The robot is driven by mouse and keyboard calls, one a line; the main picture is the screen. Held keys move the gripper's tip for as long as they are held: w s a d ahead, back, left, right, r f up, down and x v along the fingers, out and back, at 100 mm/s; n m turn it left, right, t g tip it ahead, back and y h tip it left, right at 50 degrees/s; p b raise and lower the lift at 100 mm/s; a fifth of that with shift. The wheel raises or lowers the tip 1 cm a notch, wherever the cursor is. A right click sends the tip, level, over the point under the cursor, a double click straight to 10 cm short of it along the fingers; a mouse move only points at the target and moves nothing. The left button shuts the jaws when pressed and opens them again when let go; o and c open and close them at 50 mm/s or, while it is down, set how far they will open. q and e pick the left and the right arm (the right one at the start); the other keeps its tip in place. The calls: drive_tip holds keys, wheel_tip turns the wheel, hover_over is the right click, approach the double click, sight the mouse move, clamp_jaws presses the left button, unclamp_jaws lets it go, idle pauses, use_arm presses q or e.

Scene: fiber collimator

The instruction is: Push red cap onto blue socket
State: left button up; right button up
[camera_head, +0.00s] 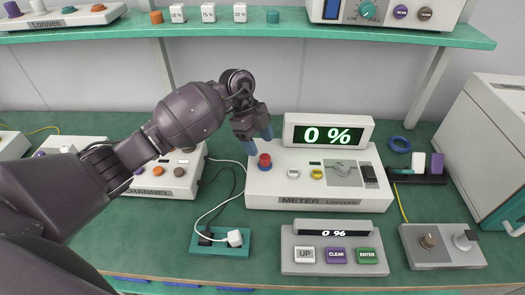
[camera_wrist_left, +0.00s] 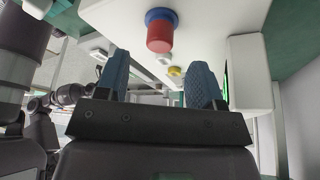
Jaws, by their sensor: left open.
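The red cap (camera_head: 264,159) sits upright on the blue socket (camera_head: 265,167) at the left end of the METER box's top. The cap (camera_wrist_left: 159,38) also shows in the left wrist view, against the blue socket ring (camera_wrist_left: 160,16); I cannot tell how far it is pressed on. My left gripper (camera_head: 257,136) is open and empty, with blue fingertips just above the cap and apart from it. In the left wrist view the gripper's fingers (camera_wrist_left: 158,85) stand wide apart with nothing between them. My right gripper is not in view.
The METER box (camera_head: 308,199) has white and yellow knobs, a dial and a 0 % display (camera_head: 329,134). A three-button panel (camera_head: 336,270) stands in front. A teal block with a white plug (camera_head: 234,238) and cables lies left. A shelf (camera_head: 230,33) runs above.

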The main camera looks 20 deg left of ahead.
use_arm(q)
drive_tip(key=v, duration=0.6)
drive_tip(key=shift+r, duration=0.2)
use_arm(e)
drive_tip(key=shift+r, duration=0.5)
use_arm(q)
drive_tip(key=shift+a, duration=0.1)
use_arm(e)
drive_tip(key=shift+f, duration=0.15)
